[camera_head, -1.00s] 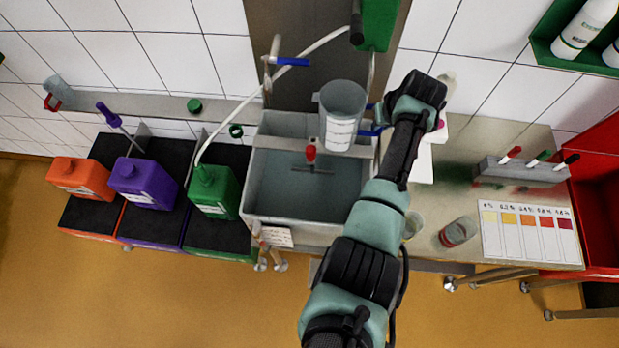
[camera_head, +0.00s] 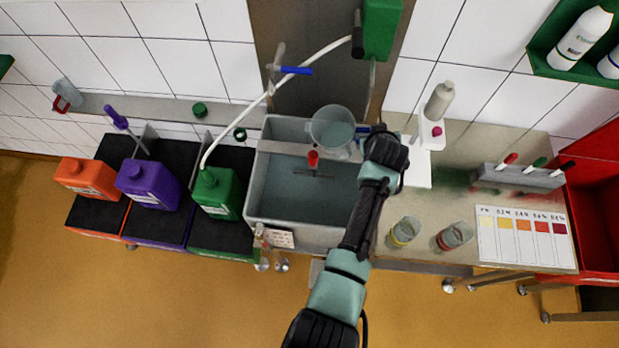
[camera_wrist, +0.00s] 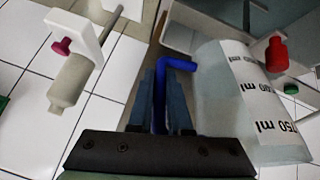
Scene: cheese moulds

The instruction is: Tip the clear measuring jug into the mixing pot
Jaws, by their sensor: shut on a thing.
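The clear measuring jug (camera_head: 332,128) is above the back of the grey basin (camera_head: 252,190), with its round mouth showing. My gripper (camera_head: 364,137) is at its right, shut on its blue handle. In the wrist view the handle (camera_wrist: 160,90) is between the fingers (camera_wrist: 162,110), and the jug's side with ml marks (camera_wrist: 225,110) is to the right. I cannot tell how far the jug is tilted. The basin holds grey-blue liquid, and a red-handled tool (camera_head: 313,160) stands at its middle. I cannot tell for sure whether this basin is the mixing pot.
Orange (camera_head: 84,178), purple (camera_head: 147,184) and green (camera_head: 216,194) canisters stand left of the basin. Two small cups (camera_head: 404,232) (camera_head: 454,237) and a colour chart (camera_head: 522,238) are on the right counter. A grey bottle (camera_head: 438,101) in a white holder is close right of my gripper.

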